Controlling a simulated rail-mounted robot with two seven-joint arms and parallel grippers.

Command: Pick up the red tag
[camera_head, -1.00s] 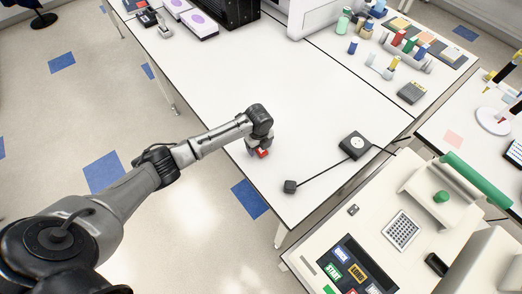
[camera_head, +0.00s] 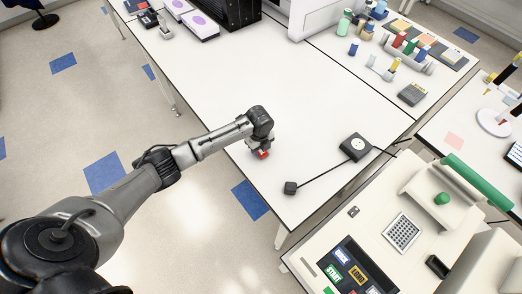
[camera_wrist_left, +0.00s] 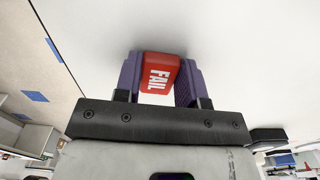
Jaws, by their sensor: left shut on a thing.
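The red tag (camera_wrist_left: 158,75) shows in the left wrist view, with the white word "FAIL" on its face. My left gripper (camera_wrist_left: 160,80) is shut on it, with one purple finger on each side of it. In the head view the red tag (camera_head: 263,155) is a small red patch under my left gripper (camera_head: 260,150), at the left edge of the white table (camera_head: 220,85). I cannot tell whether the tag touches the table. My right gripper is not in view.
A black box (camera_head: 355,146) with a cable to a small dark block (camera_head: 290,187) lies right of the gripper. A thermal cycler (camera_head: 400,225) with a green-handled lid stands at the lower right. The table's middle is clear. Bottles and racks stand at the back right.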

